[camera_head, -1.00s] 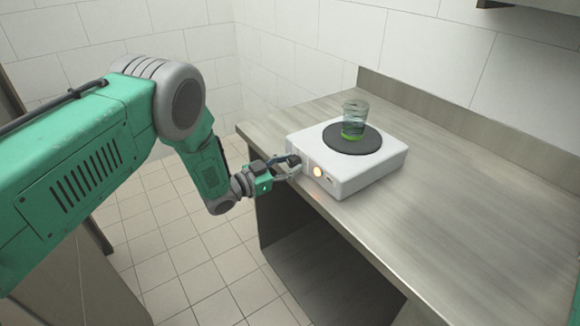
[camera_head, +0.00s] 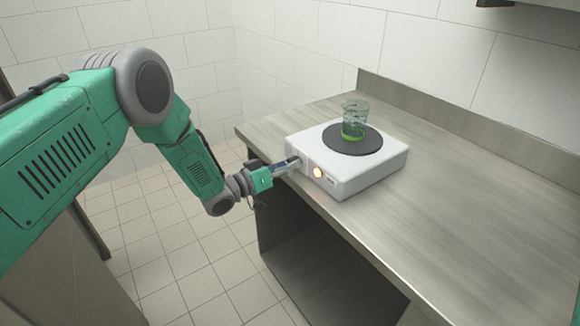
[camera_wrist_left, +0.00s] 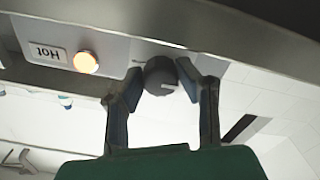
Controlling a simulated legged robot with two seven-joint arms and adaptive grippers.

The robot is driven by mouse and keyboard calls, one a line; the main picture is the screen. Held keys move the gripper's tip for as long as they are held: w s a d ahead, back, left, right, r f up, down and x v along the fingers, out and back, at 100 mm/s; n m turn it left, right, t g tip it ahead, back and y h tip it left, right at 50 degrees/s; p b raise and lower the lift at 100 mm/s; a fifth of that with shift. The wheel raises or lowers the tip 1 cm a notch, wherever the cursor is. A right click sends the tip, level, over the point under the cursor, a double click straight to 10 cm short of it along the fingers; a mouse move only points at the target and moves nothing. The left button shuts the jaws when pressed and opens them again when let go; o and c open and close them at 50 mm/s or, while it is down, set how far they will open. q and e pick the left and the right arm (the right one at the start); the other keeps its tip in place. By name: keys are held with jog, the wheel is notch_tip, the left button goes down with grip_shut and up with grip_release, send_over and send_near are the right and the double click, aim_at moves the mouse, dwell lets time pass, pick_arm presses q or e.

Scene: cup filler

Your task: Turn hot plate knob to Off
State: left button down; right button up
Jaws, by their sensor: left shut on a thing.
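The white hot plate (camera_head: 370,178) stands on the steel counter, with a round dark heating disc (camera_head: 372,146) on top. A glass with green contents (camera_head: 354,118) stands on the disc. An orange indicator light (camera_head: 318,173) glows on the front face; in the left wrist view the lit lamp (camera_wrist_left: 86,62) is beside a label reading "Hot" (camera_wrist_left: 47,53). The dark grey knob (camera_wrist_left: 160,76) has a pale mark and sits between the fingertips of my left gripper (camera_wrist_left: 158,82), one on each side. In the head view my left gripper (camera_head: 288,165) is at the front face's left end, hiding the knob.
The steel counter (camera_head: 460,210) is clear to the right of the hot plate. Its front edge and open space below lie beside my left arm. A tiled wall (camera_head: 420,50) stands behind.

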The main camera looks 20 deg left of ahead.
dwell(0.4)
pick_arm(q)
jog(key=c, duration=1.5)
grip_release()
jog(key=shift+a+f, duration=0.1)
jog(key=shift+o, duration=0.2)
jog(key=v, duration=1.2)
jog(key=shift+w+a, duration=0.1)
jog(key=shift+f, duration=0.1)
